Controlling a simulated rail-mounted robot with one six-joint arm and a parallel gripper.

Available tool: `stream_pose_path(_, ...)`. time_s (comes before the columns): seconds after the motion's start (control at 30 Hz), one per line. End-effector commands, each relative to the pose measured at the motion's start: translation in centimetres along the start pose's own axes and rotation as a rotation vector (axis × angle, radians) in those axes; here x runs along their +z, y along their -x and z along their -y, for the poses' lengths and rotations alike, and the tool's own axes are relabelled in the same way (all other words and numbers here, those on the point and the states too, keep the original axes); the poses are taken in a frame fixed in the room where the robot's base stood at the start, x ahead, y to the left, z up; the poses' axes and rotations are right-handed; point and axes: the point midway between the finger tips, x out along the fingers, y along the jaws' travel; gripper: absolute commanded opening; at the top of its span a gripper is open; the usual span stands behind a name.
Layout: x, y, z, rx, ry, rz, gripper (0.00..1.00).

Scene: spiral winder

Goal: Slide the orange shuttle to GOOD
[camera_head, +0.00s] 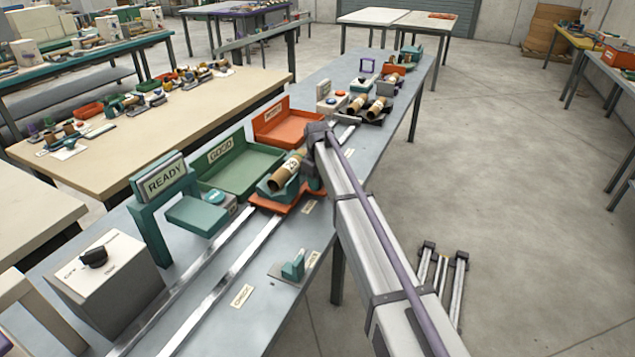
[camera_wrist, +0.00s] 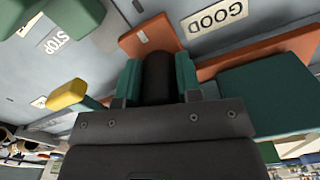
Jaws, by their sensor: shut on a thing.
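The orange shuttle (camera_head: 283,203) sits on two metal rails, in front of the green GOOD tray (camera_head: 238,168). It carries a teal cradle with a brown cardboard tube (camera_head: 287,172). My gripper (camera_head: 311,178) reaches down at the shuttle's right side, and its fingertips are partly hidden in the head view. In the wrist view my gripper (camera_wrist: 158,78) is shut on a dark upright handle between two teal pads. The shuttle's orange plate (camera_wrist: 150,38) shows behind it. A GOOD label (camera_wrist: 215,15) lies on the grey surface close beside the plate.
A red REJECT tray (camera_head: 287,128) stands beyond the green tray. A READY sign (camera_head: 166,178) and a grey switch box (camera_head: 105,285) stand left of the rails. A small teal block (camera_head: 293,267) is at the right table edge. The near rails are clear.

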Motion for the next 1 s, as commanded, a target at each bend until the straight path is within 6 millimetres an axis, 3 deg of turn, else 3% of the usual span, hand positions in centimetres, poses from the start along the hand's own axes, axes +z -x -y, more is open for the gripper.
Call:
stream_pose_path(0.3,-0.1,0.0,0.0,0.000,0.001,-0.001,0.58)
stream_pose_path(0.57,0.0,0.4,0.0,0.000,0.000,-0.001,0.58)
stream_pose_path(0.77,0.0,3.7,0.0,0.000,0.000,-0.001,0.58)
stream_pose_path(1.0,0.0,9.7,0.1,0.000,0.001,-0.001,0.58)
